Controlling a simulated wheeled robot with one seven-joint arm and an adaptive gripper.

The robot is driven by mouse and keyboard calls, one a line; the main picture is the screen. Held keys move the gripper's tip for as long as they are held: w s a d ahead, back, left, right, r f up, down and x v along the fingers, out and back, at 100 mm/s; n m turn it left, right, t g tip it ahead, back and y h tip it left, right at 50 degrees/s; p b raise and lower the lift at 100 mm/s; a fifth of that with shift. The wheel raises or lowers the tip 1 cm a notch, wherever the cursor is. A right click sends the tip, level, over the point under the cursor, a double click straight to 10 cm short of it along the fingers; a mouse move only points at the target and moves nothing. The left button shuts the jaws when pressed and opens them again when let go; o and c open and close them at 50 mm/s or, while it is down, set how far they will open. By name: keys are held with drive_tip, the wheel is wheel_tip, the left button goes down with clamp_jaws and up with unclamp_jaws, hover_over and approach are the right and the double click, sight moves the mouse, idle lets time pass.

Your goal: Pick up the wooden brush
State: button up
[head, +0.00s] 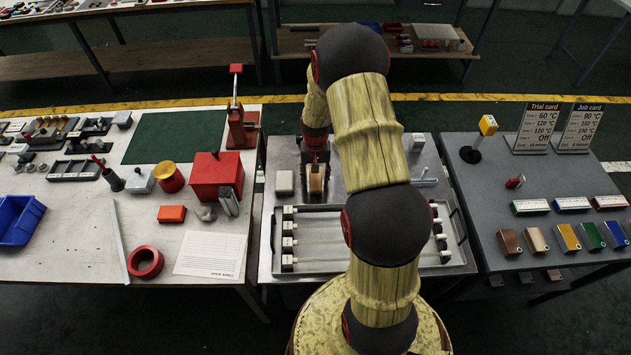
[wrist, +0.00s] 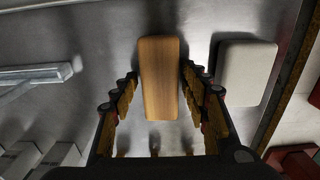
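The wooden brush (wrist: 161,85) shows as a plain rounded wooden block on the metal table in the wrist view. My gripper (wrist: 159,72) is open, with one finger on each side of the brush and small gaps between. The brush's near end lies between the fingers and its far end reaches past the fingertips. In the head view my gripper (head: 315,166) points down over the brush (head: 316,181), partly covering it. Any bristles are hidden underneath.
A pale block (wrist: 247,72) lies right of the brush in the wrist view, close to the right finger. A clear bar handle (wrist: 35,80) lies to the left. A rack of rods (head: 320,238) fills the table's front. A red box (head: 216,177) stands on the left table.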

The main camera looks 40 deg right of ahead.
sight(315, 177)
drive_tip(key=c, duration=1)
drive_tip(key=shift+r, duration=0.1)
drive_tip(key=shift+r, duration=0.5)
wheel_tip(315, 177, up, 2)
drive_tip(key=shift+r+p, duration=0.25)
drive_tip(key=shift+p, duration=0.4)
drive_tip(key=s+r+p, duration=0.1)
drive_tip(key=s+r, duration=0.2)
drive_tip(key=s, duration=0.1)
drive_tip(key=s+r+p, duration=0.1)
drive_tip(key=s+r, duration=0.2)
drive_tip(key=s, duration=0.2)
drive_tip(key=s+r, duration=0.3)
drive_tip(key=s, duration=0.2)
drive_tip(key=shift+a+r+p, duration=0.2)
drive_tip(key=shift+a+p, duration=0.2)
